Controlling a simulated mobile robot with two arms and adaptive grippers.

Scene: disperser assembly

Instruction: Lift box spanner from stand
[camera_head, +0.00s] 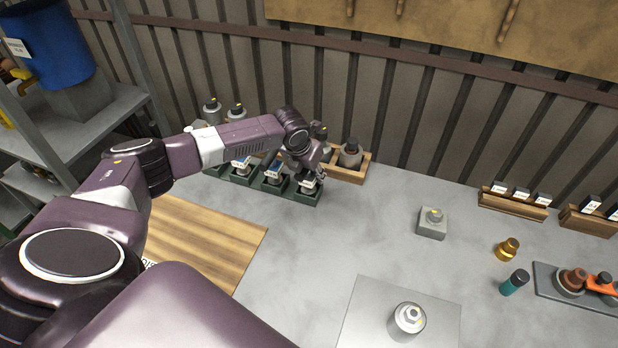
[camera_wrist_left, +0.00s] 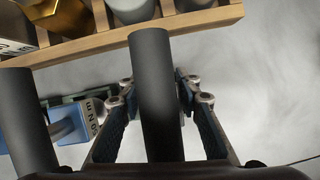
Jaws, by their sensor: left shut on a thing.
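My left gripper (camera_head: 312,172) is low over the right end of a row of dark green stands (camera_head: 307,197) at the back of the grey table. In the left wrist view its two fingers (camera_wrist_left: 157,100) are on either side of a dark grey upright cylinder (camera_wrist_left: 155,95), which I take to be the box spanner, and are shut on it. A second dark cylinder (camera_wrist_left: 25,125) stands to its left, beside a blue piece (camera_wrist_left: 72,125) with a torque label. The cylinder's lower end is hidden, so I cannot tell if it is clear of its stand. My right gripper is not in view.
A wooden tray (camera_head: 361,176) with a grey-and-brown part is close to the gripper's right. A wooden board (camera_head: 215,245) lies in front. A grey block (camera_head: 432,224), a gold part (camera_head: 507,249) and a teal cylinder (camera_head: 515,283) stand to the right.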

